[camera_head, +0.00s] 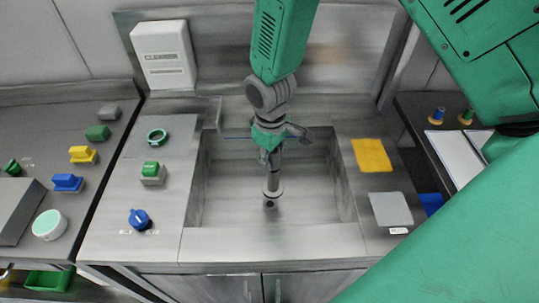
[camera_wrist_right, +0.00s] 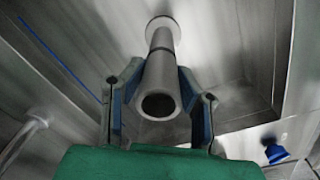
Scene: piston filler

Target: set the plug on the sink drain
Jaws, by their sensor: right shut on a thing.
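My right gripper (camera_head: 272,160) reaches down into the sink (camera_head: 230,190) and is shut on the plug. The plug is a grey metal tube with a wider round flange at its lower end (camera_head: 272,191). In the right wrist view, the gripper's two fingers (camera_wrist_right: 160,108) clasp the tube of the plug (camera_wrist_right: 158,75) from both sides, with its open end toward the camera. The sink drain (camera_head: 270,204) shows as a dark round spot at the flange's near edge. I cannot tell whether the flange touches the sink floor. My left gripper is not in view.

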